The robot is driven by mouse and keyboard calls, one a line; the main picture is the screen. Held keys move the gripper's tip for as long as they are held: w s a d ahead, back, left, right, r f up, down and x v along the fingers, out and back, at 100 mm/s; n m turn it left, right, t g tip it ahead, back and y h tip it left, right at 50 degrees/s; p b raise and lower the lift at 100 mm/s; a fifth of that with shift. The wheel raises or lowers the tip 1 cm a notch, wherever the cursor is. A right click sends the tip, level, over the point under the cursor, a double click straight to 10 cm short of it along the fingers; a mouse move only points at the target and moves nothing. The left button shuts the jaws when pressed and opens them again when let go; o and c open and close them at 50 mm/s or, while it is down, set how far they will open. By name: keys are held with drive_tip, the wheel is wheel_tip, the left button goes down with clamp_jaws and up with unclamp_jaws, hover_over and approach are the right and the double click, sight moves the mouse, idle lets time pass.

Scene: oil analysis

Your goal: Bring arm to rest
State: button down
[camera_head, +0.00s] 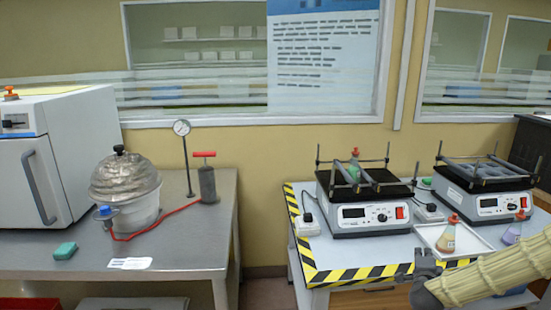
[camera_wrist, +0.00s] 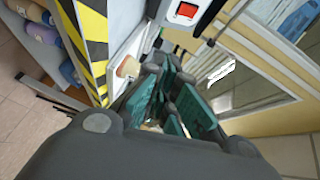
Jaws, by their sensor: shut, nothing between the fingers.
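My arm reaches in from the lower right of the head view, in front of the right-hand table (camera_head: 318,262). My gripper (camera_head: 424,262) is beside the table's front edge, left of and below a white tray (camera_head: 478,243). In the wrist view my gripper (camera_wrist: 165,105) shows its green-padded fingers close together with nothing held. The wrist view is tilted, with the striped table edge (camera_wrist: 92,45) at upper left.
Two shakers (camera_head: 365,205) (camera_head: 487,187) stand on the right table. The left table (camera_head: 185,255) holds a desiccator (camera_head: 125,190), a hand pump (camera_head: 207,183) and an oven (camera_head: 58,155). A gap separates the tables.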

drive_tip(key=s+a+f+n+g+y+p, duration=0.3)
drive_tip(key=s+a+f+n+g+y, duration=0.35)
drive_tip(key=s+a+f+n, duration=0.9)
drive_tip(key=s+a+f+n+g+p, duration=0.1)
drive_tip(key=s+a+f+g, duration=0.1)
drive_tip(key=s, duration=0.9)
drive_tip(key=s+a+f+n+g, duration=0.2)
drive_tip(key=s+a+f+g, duration=0.1)
drive_tip(key=s, duration=0.9)
drive_tip(key=s+a+f+n+g+p, duration=0.1)
drive_tip(key=s+a+f+n+g, duration=0.1)
drive_tip(key=s, duration=0.9)
wheel_tip(320, 180, down, 3)
drive_tip(key=shift+s+a+f+g+y+p, duration=0.1)
drive_tip(key=shift+s+a+g+y+p, duration=0.25)
drive_tip(key=shift+a+g, duration=0.5)
drive_tip(key=shift+a, duration=0.15)
